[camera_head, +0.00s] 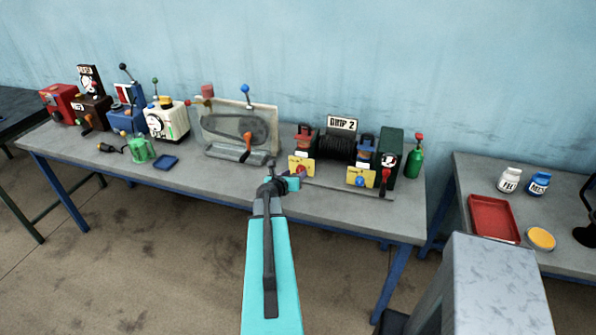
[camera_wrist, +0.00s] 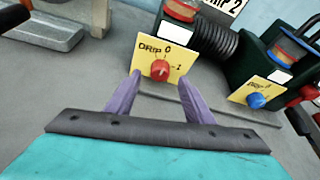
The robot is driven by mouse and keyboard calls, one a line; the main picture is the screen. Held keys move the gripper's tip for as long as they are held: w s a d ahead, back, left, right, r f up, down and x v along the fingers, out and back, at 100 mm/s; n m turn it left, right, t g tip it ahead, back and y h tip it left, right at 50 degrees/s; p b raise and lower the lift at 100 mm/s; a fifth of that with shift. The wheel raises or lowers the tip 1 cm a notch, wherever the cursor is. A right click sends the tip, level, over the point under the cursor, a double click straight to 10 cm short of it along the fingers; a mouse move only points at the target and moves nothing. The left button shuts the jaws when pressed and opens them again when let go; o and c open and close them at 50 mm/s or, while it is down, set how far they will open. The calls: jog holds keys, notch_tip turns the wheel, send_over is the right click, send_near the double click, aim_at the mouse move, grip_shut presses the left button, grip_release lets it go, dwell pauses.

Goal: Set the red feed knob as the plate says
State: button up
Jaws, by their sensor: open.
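The red knob (camera_wrist: 160,70) sits on a yellow panel (camera_wrist: 147,54) lettered "DRIP", with a 0 above the knob and a 1 to its right. A small light mark at the knob's top seems to point up near the 0.
A second yellow panel (camera_head: 361,177) with a blue knob (camera_wrist: 257,101) is to the right.

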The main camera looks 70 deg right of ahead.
aim_at(299, 171)
jog(key=shift+p+x, duration=0.5)
jog(key=shift+x, duration=1.55)
jog(key=c, duration=0.9)
jog(key=shift+d, duration=0.1)
jog(key=shift+c, duration=0.7)
